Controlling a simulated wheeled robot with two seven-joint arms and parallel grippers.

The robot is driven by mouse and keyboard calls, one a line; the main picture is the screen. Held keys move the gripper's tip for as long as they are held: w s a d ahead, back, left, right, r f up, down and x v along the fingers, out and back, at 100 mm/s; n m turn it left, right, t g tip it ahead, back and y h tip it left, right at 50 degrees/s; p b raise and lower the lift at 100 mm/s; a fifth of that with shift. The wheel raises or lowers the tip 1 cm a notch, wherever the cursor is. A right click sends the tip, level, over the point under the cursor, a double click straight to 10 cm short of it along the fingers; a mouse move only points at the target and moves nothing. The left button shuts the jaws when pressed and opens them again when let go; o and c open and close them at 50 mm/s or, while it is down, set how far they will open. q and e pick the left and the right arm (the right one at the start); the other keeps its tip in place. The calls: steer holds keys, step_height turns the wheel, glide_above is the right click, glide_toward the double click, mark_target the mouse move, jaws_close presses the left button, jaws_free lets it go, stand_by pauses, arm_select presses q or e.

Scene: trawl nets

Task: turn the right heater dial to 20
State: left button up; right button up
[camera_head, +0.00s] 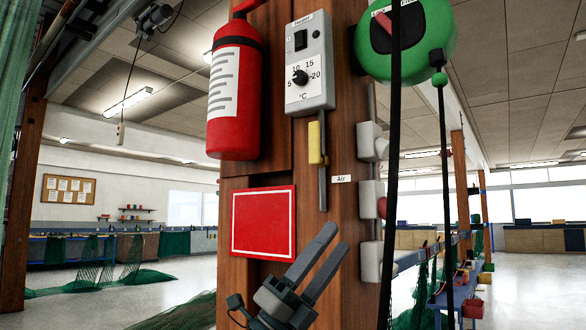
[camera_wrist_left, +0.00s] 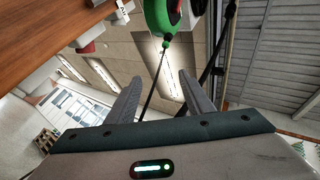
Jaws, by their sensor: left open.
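A grey heater box (camera_head: 318,45) with a black switch is fixed high on the wooden post, right of the fire extinguisher. Its black dial (camera_head: 300,77) sits on a white scale marked 5, 10, 15 and 20 °C. The dial's exact setting is too small to read. Only one heater dial shows. My left gripper (camera_head: 336,240) is at the lower middle, well below the dial, its fingers pointing up and to the right. In the left wrist view its fingers (camera_wrist_left: 153,78) are apart and empty. The dial is not in that view. My right gripper is not in view.
A red fire extinguisher (camera_head: 234,95) hangs just left of the heater box. A green reel (camera_head: 428,40) with hanging black hoses is at the right. A yellow handle (camera_head: 317,143) is below the box. A red panel (camera_head: 264,222) is left of my gripper.

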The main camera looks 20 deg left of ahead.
arm_select(q)
step_height(320, 180, up, 17)
steer(key=m+g+y, duration=0.3)
steer(key=m+y, duration=0.1)
steer(key=m, duration=0.5)
steer(key=s+a+r+n+t+y, duration=0.1)
steer(key=a+r+n+t+y, duration=0.1)
steer(key=a+r+y, duration=0.3)
steer(key=s+a+r+n+t+y, duration=0.2)
steer(key=a+r+t+y, duration=0.3)
steer(key=a+r, duration=0.5)
steer(key=shift+s+a+r+n+t+y, duration=0.3)
steer(key=shift+a+n+y, duration=0.15)
steer(key=shift+n+y, duration=0.05)
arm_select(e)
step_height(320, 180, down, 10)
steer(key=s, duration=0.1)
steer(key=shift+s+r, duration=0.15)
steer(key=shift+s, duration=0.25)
arm_select(q)
steer(key=shift+w+d+r, duration=0.1)
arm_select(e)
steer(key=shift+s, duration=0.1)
